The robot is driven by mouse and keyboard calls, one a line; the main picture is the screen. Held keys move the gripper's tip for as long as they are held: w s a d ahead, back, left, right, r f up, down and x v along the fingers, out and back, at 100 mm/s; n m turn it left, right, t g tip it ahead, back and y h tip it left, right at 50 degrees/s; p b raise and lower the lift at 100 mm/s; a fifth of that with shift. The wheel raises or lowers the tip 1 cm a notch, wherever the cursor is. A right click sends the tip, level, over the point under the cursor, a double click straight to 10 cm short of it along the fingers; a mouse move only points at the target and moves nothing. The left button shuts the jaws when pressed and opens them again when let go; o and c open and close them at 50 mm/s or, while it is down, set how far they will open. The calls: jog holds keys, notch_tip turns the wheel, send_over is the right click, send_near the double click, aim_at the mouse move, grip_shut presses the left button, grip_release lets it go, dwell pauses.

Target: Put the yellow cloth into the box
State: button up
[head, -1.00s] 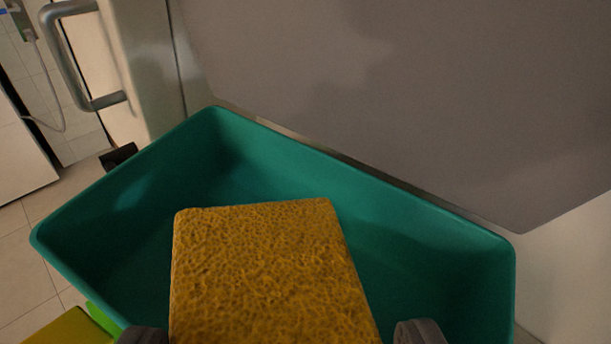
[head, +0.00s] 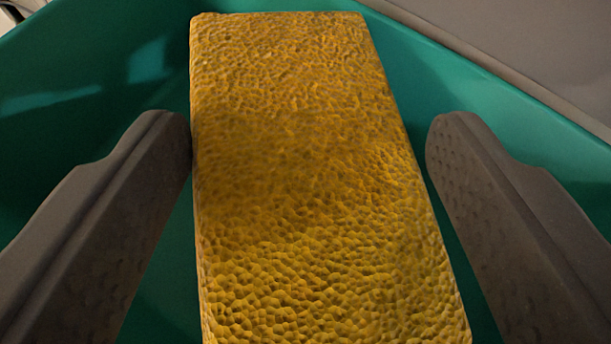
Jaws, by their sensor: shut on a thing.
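The yellow cloth (head: 310,160) is a thick, spongy, pitted slab in the middle of the head view, its long side running away from me. My gripper (head: 308,150) has one dark finger on each side of it and is shut on it. The left finger meets the cloth's left edge; a thin gap seems to show by the right fingertip. The teal box (head: 90,65) surrounds the cloth in the picture, and the cloth is over or inside it. The cloth hides much of the box floor, so I cannot tell whether it touches the bottom.
The box's right wall and rim (head: 490,75) run diagonally at the upper right, with a grey surface (head: 530,40) beyond them. Teal box interior shows on both sides of my fingers.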

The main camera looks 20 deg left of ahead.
jog(key=shift+f, duration=0.6)
jog(key=o, duration=1.3)
jog(key=shift+r, duration=0.15)
jog(key=shift+r, duration=0.3)
jog(key=v, duration=1.2)
jog(key=shift+r, duration=0.1)
